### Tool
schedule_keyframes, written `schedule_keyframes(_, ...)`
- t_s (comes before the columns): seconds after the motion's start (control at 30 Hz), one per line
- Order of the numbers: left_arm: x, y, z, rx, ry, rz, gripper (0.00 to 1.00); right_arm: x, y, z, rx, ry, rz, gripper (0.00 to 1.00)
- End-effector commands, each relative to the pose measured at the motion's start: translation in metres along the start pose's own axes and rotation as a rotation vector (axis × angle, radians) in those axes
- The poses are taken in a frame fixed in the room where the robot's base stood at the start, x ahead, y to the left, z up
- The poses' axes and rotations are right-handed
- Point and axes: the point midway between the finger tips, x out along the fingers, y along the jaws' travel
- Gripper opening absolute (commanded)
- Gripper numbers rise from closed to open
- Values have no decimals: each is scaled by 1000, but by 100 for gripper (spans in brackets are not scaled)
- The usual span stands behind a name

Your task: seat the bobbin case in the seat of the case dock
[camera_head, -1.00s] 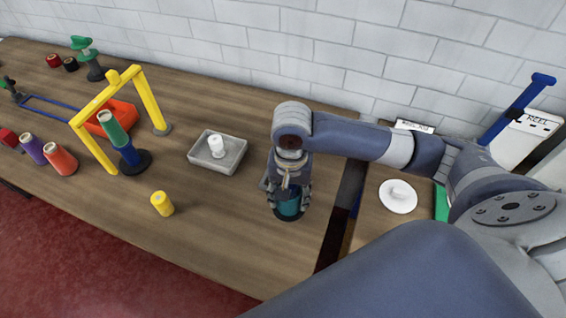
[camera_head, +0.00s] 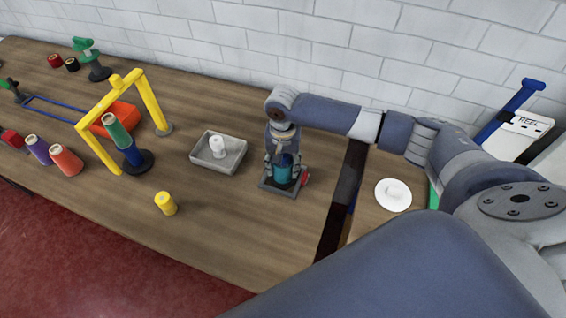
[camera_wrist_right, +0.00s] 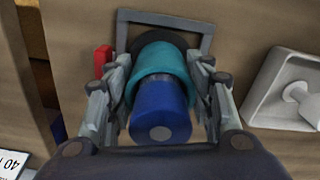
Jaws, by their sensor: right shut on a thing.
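My right gripper (camera_head: 282,172) points down with its fingers around the bobbin case (camera_head: 283,174), a teal cylinder. In the right wrist view my right gripper (camera_wrist_right: 160,105) is shut on the case, with a finger on each side. There the case shows a blue cylinder (camera_wrist_right: 160,108) nearest the camera, a teal band (camera_wrist_right: 165,62) and a dark round part beyond. The case dock (camera_head: 279,191) is a grey square frame under the gripper with a red part at its right. The case is over or within this frame; its seat is hidden, so I cannot tell how deep it sits.
A grey tray (camera_head: 233,165) with a white spool stands left of the dock. A yellow cylinder (camera_head: 165,204) stands nearer the front edge. A yellow arch (camera_head: 152,98) and several coloured spools are farther left. A dark gap lies right of the dock.

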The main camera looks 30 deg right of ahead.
Motion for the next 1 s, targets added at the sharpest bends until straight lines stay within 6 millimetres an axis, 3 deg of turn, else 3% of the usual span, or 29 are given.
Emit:
schedule_keyframes(0.17, -2, 0, 5, 0, -7, 0, 71, 4, 0, -1, 0, 3, -2, 17)
schedule_keyframes(0.4, -2, -2, -10, 0, 15, -3, 71, 6, 0, 0, 0, 2, -1, 17)
schedule_keyframes(0.43, -2, -3, -13, 0, 20, -3, 71, 7, 0, 0, 0, 2, 0, 55)
schedule_keyframes(0.47, -2, -3, -16, 0, 24, -4, 71, 7, 0, 0, 0, 2, 0, 57)
schedule_keyframes(0.8, -1, -3, -16, 0, 26, -4, 71, 5, 0, 0, 0, 2, -1, 57)
schedule_keyframes(1.0, 6, -2, -9, 0, 15, -3, 71, -17, 0, -1, 0, 4, -4, 57)
